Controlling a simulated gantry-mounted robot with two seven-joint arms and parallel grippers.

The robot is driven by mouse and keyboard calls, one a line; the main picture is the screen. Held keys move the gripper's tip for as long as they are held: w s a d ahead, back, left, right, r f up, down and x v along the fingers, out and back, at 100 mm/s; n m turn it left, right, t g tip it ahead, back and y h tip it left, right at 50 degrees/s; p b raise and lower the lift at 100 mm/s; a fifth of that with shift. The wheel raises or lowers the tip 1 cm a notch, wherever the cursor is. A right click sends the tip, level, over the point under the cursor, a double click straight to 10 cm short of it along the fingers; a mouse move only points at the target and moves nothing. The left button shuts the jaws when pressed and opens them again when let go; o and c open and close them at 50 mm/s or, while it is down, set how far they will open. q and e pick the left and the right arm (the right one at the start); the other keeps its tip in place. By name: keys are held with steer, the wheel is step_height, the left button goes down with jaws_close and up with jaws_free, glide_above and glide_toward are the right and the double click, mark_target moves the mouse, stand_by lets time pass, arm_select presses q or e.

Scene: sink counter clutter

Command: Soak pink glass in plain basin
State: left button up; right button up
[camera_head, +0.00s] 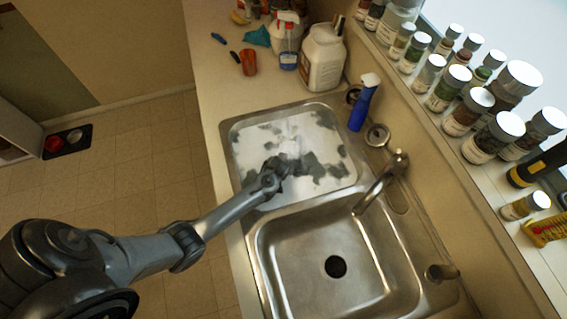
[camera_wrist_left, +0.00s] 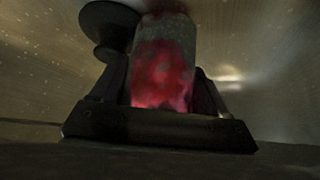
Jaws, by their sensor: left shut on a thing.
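My left gripper (camera_head: 277,172) reaches into the far basin (camera_head: 236,135), whose surface is covered with white foam and dark patches. In the left wrist view the gripper (camera_wrist_left: 165,95) is shut on the pink glass (camera_wrist_left: 165,70), which stands between the two fingers and is blotched pale and red. In the head view I cannot make out the glass; the gripper and foam hide it. The near basin (camera_head: 290,255) is bare steel with a dark drain and no foam. My right gripper is not in view.
The faucet (camera_head: 380,180) arches over the near basin. Jars (camera_head: 470,105) line the right ledge.

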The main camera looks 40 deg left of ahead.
arm_select(q)
steer(key=shift+f, duration=0.15)
stand_by(0.4)
steer(key=o, duration=1.3)
steer(key=shift+a, duration=0.1)
steer(key=shift+s+d+r, duration=0.25)
steer(key=shift+r, duration=0.1)
steer(key=p+v, duration=0.1)
steer(key=v, duration=0.9)
steer(key=shift+a, duration=0.15)
